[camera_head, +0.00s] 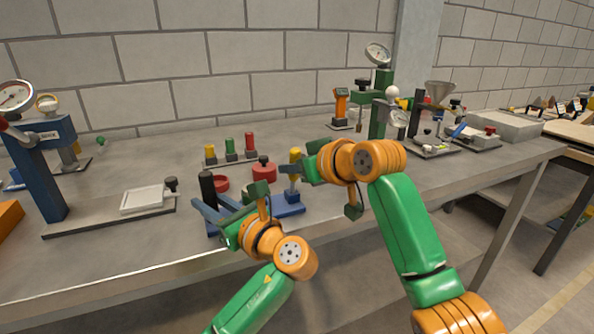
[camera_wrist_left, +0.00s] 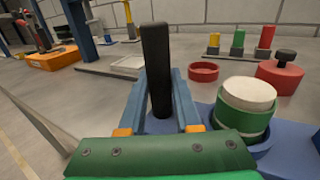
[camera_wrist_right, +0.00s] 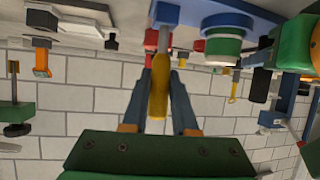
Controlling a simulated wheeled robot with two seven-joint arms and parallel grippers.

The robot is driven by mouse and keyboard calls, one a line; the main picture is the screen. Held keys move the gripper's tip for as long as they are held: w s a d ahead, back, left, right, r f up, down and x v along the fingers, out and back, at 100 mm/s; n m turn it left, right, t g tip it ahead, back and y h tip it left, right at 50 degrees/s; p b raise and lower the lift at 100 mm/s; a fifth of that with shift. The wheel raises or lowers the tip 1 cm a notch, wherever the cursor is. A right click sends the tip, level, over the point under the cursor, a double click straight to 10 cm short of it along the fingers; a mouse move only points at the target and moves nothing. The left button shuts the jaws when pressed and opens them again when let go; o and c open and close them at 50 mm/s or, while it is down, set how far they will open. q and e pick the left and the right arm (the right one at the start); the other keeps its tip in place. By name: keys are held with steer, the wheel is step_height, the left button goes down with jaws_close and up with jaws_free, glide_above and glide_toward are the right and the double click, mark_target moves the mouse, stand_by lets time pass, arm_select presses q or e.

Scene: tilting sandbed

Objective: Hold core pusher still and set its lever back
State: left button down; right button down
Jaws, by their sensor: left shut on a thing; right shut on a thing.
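The core pusher has a blue base (camera_head: 290,211) on the table, an upright black handle (camera_head: 207,186) at its left and a yellow-gripped lever (camera_head: 294,156) at its right. My left gripper (camera_head: 212,208) is shut on the black handle, which stands between its fingers in the left wrist view (camera_wrist_left: 155,60). My right gripper (camera_head: 298,171) is shut on the lever's yellow grip, also seen in the right wrist view (camera_wrist_right: 158,90). The lever looks close to upright. A green-ringed cylinder with a pale top (camera_wrist_left: 248,95) sits on the base, largely hidden in the head view.
A red dish (camera_wrist_left: 203,72) and a red weight with a black knob (camera_head: 264,170) lie just behind. A rack of yellow, green and red pegs (camera_head: 231,151) stands further back. A blue gauge stand (camera_head: 42,160) is at left, a green press (camera_head: 380,115) at right.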

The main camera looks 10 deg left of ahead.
steer(key=shift+w+a+g+h, duration=0.15)
steer(key=shift+w+g+h, duration=0.1)
steer(key=shift+g+h, duration=0.05)
stand_by(0.4)
steer(key=c, duration=0.7)
jaws_free()
steer(key=v, duration=1.2)
steer(key=shift+r, duration=0.15)
steer(key=shift+w, duration=0.1)
